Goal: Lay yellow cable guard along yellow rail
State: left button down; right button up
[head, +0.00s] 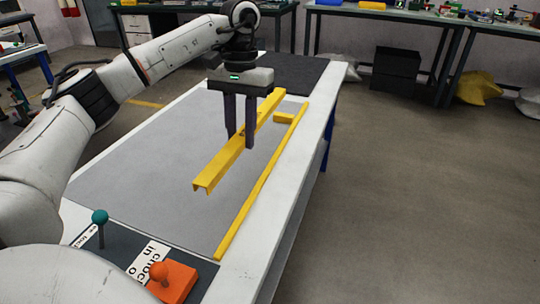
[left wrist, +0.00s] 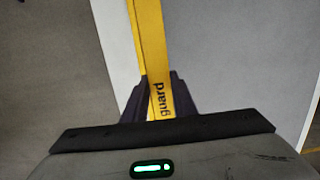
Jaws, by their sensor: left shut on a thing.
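The yellow cable guard (head: 213,172) is a long channel, open on its underside at the near end. My left gripper (head: 240,141) is shut on it near its middle, and the guard appears to hang above the grey mat. In the left wrist view the guard (left wrist: 151,45) runs up from between the fingers, with the word "guard" on it. The thin yellow rail (head: 258,186) lies along the right side of the table. The guard is left of the rail, apart from it and roughly parallel. My right gripper is not in view.
A short yellow crosspiece (head: 285,118) is at the rail's far end. At the near end of the table (head: 278,222) are a teal knob (head: 99,216) on a post and an orange block (head: 172,282) with a knob. The grey mat (head: 135,170) is clear left of the guard.

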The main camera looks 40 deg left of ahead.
pick_arm(q)
jog(key=b, duration=0.3)
jog(key=shift+s+f, duration=0.1)
jog(key=shift+f, duration=0.2)
jog(key=shift+s+d+r+b, duration=0.1)
jog(key=shift+s+b, duration=0.15)
jog(key=shift+b, duration=0.35)
jog(key=shift+s+b, duration=0.1)
jog(key=shift+b, duration=0.25)
notch_tip(320, 180, down, 9)
jog(key=b, duration=0.2)
jog(key=shift+r+b, duration=0.15)
jog(key=shift+b, duration=0.2)
jog(key=shift+f, duration=0.3)
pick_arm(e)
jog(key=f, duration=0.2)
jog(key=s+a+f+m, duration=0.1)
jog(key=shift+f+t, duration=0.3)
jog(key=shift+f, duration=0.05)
pick_arm(q)
jog(key=shift+f, duration=0.1)
